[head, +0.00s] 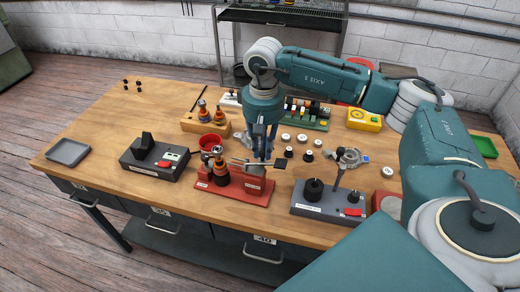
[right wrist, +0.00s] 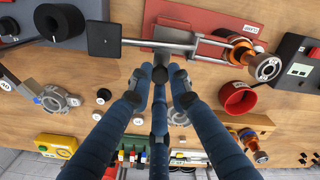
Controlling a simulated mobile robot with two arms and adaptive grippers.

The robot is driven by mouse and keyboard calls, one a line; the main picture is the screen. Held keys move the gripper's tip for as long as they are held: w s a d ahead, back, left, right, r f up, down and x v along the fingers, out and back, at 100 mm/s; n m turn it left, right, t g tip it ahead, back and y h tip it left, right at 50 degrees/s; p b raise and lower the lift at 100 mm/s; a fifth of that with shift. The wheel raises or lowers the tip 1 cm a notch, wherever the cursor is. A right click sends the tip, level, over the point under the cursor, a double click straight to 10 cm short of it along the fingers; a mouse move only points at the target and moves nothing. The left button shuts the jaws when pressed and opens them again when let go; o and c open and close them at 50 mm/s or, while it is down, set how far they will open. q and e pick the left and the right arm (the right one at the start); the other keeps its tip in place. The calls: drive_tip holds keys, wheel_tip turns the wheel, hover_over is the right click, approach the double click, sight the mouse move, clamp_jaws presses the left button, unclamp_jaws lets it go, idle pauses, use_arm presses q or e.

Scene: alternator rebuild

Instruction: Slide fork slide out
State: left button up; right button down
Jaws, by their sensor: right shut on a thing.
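The fork slide has a dark square plate (head: 280,163) at one end, also seen in the right wrist view (right wrist: 103,39). A metal bar (right wrist: 150,43) runs from it to two prongs reaching the orange-and-black rotor (right wrist: 238,50). The rotor stands on the red fixture (head: 230,192), beside the fixture's raised block. My right gripper (head: 262,156) points down over the block and is shut on a small dark part (right wrist: 175,72) by the bar. The fingers hide exactly how that part joins the slide. My left gripper is not in view.
A black fixture (head: 150,160) stands to the left and a grey fixture (head: 330,200) to the right. A red bowl (head: 211,142) and a wooden rack (head: 190,124) stand behind. The front left tabletop is mostly clear around a grey tray (head: 68,152).

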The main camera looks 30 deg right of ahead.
sight(264, 153)
drive_tip(key=c, duration=1.9)
unclamp_jaws()
drive_tip(key=shift+s+d, duration=0.1)
drive_tip(key=shift+d, duration=0.05)
drive_tip(key=shift+s, duration=0.1)
drive_tip(key=shift+r, duration=0.15)
wheel_tip(264, 153, up, 12)
